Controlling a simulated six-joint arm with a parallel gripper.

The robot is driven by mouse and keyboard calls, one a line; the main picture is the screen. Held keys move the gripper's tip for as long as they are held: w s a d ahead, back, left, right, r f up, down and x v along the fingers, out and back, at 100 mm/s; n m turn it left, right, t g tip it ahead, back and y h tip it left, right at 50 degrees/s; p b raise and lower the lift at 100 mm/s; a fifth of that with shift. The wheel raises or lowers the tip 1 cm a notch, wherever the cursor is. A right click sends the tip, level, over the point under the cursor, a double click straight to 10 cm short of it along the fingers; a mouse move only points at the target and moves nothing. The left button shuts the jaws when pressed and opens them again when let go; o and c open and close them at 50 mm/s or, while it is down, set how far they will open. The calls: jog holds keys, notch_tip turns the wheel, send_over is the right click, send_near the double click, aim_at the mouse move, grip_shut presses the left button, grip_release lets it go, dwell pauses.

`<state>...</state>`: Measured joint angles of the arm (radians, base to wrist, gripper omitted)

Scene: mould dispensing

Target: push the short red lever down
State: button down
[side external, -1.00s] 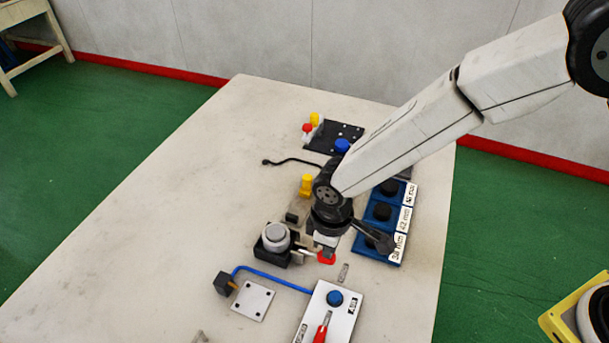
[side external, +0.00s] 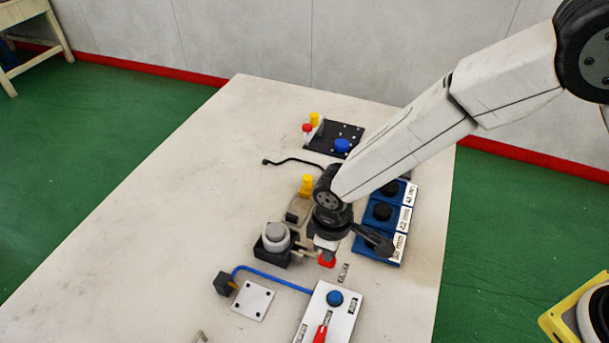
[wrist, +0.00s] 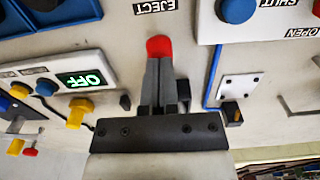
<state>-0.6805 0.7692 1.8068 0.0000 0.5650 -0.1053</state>
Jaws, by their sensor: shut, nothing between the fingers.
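The short red lever (side external: 327,262) shows as a small red end at the tips of my gripper in the side view. In the wrist view its rounded red end (wrist: 158,46) lies just beyond the fingertips, beside the EJECT label (wrist: 155,6). My gripper (side external: 327,252) is shut and empty, pointing down at the lever. In the wrist view the two grey fingers (wrist: 158,62) lie together and overlap the lever's near part. I cannot tell whether they touch it. The lever's base is hidden.
A white panel (side external: 343,309) with a blue knob (side external: 335,298) and another, longer red lever (side external: 320,333) stands in front. A grey round cylinder on a black block (side external: 275,238) is close left. Blue labelled trays (side external: 368,245) are close right. The table's left side is clear.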

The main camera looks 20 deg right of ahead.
notch_tip(320, 180, up, 9)
dwell(1.3)
jog(key=shift+f, duration=0.1)
jog(key=shift+d, duration=0.1)
jog(key=s+d+r+m+t, duration=0.1)
jog(key=s+d+m, duration=0.1)
jog(key=d, duration=0.7)
jog(key=s+d+r+m, duration=0.1)
jog(key=d+m, duration=0.3)
jog(key=d, duration=0.5)
jog(key=s+d+r+m+t, duration=0.1)
jog(key=s+d+m, duration=0.2)
jog(key=d, duration=0.7)
jog(key=shift+s+t, duration=0.3)
jog(key=shift+s, duration=0.1)
